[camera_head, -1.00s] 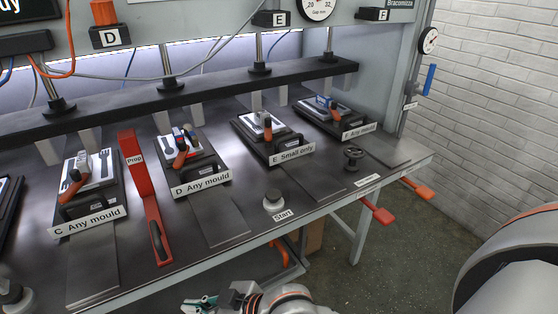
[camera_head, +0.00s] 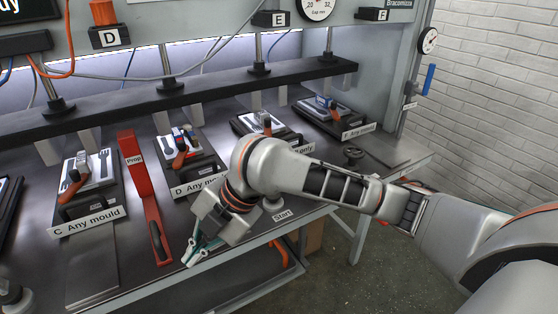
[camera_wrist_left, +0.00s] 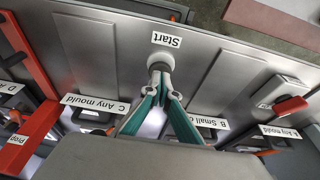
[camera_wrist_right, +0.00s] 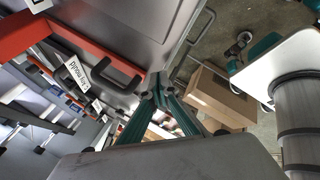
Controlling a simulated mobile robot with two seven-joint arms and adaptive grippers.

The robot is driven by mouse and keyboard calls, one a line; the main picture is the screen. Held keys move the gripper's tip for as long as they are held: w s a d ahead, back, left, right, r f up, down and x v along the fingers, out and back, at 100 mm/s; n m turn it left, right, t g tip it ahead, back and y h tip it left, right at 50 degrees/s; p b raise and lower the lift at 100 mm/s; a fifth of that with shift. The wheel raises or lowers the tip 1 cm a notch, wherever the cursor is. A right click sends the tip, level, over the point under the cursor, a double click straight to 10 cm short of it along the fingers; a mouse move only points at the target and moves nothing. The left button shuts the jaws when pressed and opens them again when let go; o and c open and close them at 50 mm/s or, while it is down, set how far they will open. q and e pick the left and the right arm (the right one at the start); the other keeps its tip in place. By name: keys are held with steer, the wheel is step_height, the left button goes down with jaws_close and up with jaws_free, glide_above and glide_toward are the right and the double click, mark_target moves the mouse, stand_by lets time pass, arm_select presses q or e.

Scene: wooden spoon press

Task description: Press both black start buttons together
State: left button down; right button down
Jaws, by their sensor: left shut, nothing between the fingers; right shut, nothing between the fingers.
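The right start button (camera_head: 272,205) is partly hidden behind my right arm, beside its Start label (camera_head: 282,215). My right gripper (camera_head: 190,258) is shut and empty near the table's front edge, left of that button and apart from it. It also shows shut in the right wrist view (camera_wrist_right: 156,88). The left start button stands at the lower left corner of the head view (camera_head: 12,290). In the left wrist view, a start button (camera_wrist_left: 160,62) with a pale collar is just beyond the tips of my left gripper (camera_wrist_left: 161,84), which is shut. I cannot tell whether they touch.
Mould stations such as C (camera_head: 88,185) line the table under a black crossbar (camera_head: 110,113). My right arm spans the right front. A cardboard box (camera_wrist_right: 220,97) lies below the table.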

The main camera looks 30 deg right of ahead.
steer(key=w+d+r+n+h, duration=0.1)
steer(key=d+n, duration=0.1)
steer(key=d, duration=0.2)
steer(key=w+d+r+n+h, duration=0.1)
steer(key=d+r+n, duration=0.1)
steer(key=d, duration=0.2)
steer(key=w+d+r+n+h, duration=0.1)
steer(key=w+d+n+h, duration=0.1)
steer(key=d, duration=0.2)
steer(key=shift+r, duration=0.35)
steer(key=d+r+n+h, duration=0.2)
steer(key=d+r+n, duration=0.35)
steer(key=d, duration=0.45)
steer(key=shift+m, duration=0.35)
steer(key=x, duration=0.3)
steer(key=w+x, duration=0.1)
steer(key=x, duration=0.2)
steer(key=shift+w+d+f, duration=0.15)
steer(key=shift+d+f, duration=0.05)
arm_select(q)
steer(key=shift+f, duration=0.1)
steer(key=shift+s+x, duration=0.25)
steer(key=shift+x, duration=0.8)
steer(key=shift+f, duration=0.15)
arm_select(e)
steer(key=shift+f, duration=1.2)
